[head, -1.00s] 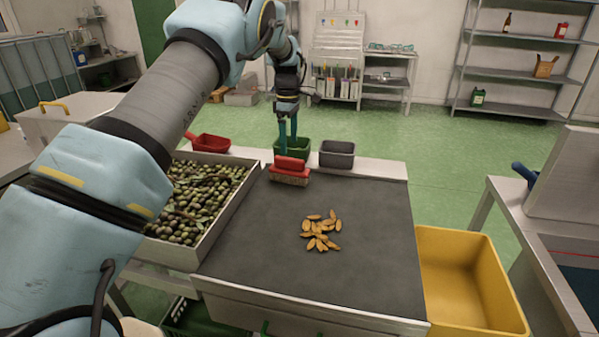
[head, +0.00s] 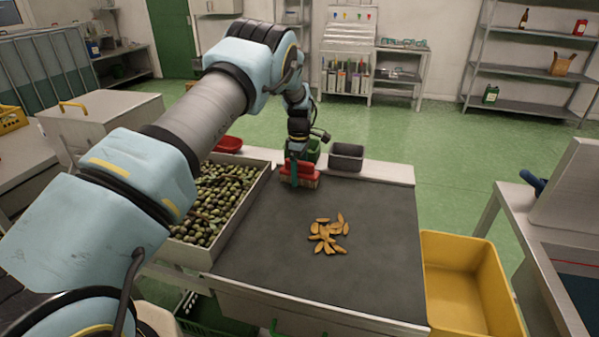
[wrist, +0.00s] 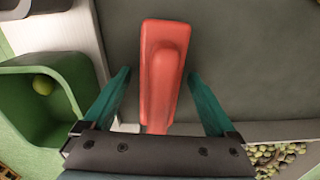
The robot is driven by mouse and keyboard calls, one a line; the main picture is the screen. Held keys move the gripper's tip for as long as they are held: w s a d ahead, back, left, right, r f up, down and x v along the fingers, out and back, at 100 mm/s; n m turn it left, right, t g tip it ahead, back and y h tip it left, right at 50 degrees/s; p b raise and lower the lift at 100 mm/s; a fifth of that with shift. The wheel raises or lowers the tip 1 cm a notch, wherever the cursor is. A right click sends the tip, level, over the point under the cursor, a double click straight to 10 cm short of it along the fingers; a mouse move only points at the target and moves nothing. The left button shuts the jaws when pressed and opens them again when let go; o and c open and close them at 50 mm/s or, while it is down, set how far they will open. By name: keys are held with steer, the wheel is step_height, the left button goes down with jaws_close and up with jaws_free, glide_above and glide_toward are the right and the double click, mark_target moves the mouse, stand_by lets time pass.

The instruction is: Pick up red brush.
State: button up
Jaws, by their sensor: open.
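The red brush (head: 309,170) stands on the dark table mat near its back edge, bristles down. My gripper (head: 293,172) is at the brush, partly covering it in the head view. In the wrist view the red brush (wrist: 163,70) lies between the two open teal fingers of my gripper (wrist: 160,88), with a gap on each side. The bristles are hidden under the red body in the wrist view.
A tray of olives (head: 262,188) stands left of the mat. Green, grey (head: 347,157) and red (head: 229,144) bins line the back edge. Orange-brown leaf-like pieces (head: 328,235) lie mid-mat. A yellow crate (head: 458,240) stands right. The mat's right side is clear.

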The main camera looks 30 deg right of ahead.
steer(key=shift+c, duration=0.3)
jaws_close()
stand_by(0.4)
stand_by(0.3)
